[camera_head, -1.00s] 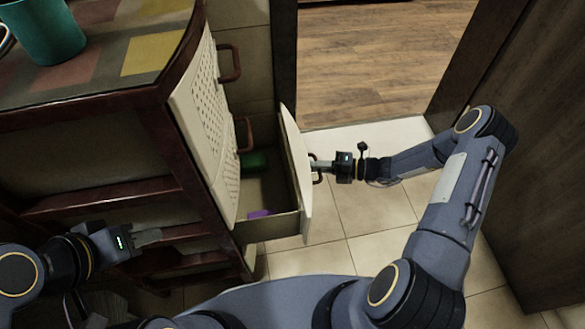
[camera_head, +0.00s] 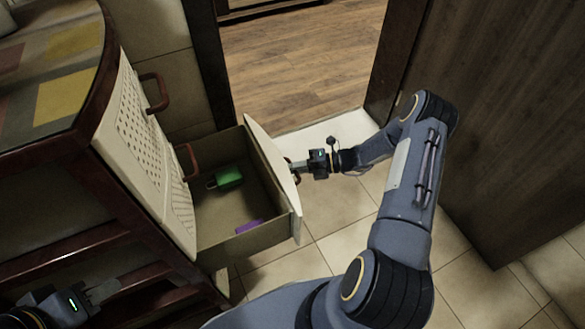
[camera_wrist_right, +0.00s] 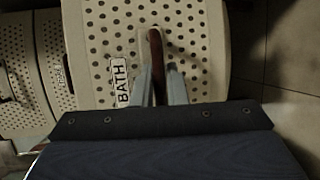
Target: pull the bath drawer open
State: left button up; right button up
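The bath drawer (camera_head: 247,245) stands well out of the cabinet in the head view. A green padlock-shaped thing (camera_head: 228,178) and a purple thing (camera_head: 249,227) lie inside it. In the right wrist view its perforated cream front (camera_wrist_right: 200,45) carries a "BATH" label (camera_wrist_right: 119,82) and a dark red handle (camera_wrist_right: 156,45). My right gripper (camera_head: 297,168) is at the drawer front, and its fingers (camera_wrist_right: 158,88) are on both sides of the handle, closed on it. My left gripper (camera_head: 102,291) is low at the left beside the cabinet; its finger gap is unclear.
The cabinet (camera_head: 150,150) has more perforated fronts with red handles (camera_head: 154,92) above the drawer. A dark wooden door (camera_head: 510,130) stands at the right. Tiled floor (camera_head: 330,245) in front of the drawer is clear.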

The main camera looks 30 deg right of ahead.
jog(key=o, duration=0.3)
jog(key=shift+o, duration=0.2)
jog(key=p+v, duration=0.1)
jog(key=v, duration=0.6)
jog(key=shift+s+d+p, duration=0.15)
jog(key=shift+d+p, duration=0.15)
jog(key=shift+d, duration=0.1)
jog(key=s+a+r+n+g+h, duration=0.2)
jog(key=s+a+r+n, duration=0.1)
jog(key=r+n, duration=0.35)
jog(key=s+a+r+n+g+h, duration=0.1)
jog(key=s+a+r+n+h, duration=0.1)
jog(key=r+n, duration=0.5)
jog(key=s+a+r+n+g+h, duration=0.1)
jog(key=s+a+r+n+g, duration=0.15)
jog(key=r+n, duration=0.5)
jog(key=s+a+r+n+t+h, duration=0.2)
jog(key=s+r+n+t+h, duration=0.1)
jog(key=s+n, duration=0.55)
jog(key=s+a+r+n+t+h, duration=0.2)
jog(key=s+a+r+n+h, duration=0.1)
jog(key=s+n, duration=0.5)
notch_tip(320, 180, up, 29)
jog(key=p, duration=2.8)
jog(key=shift+w+p, duration=0.35)
jog(key=shift+w, duration=0.1)
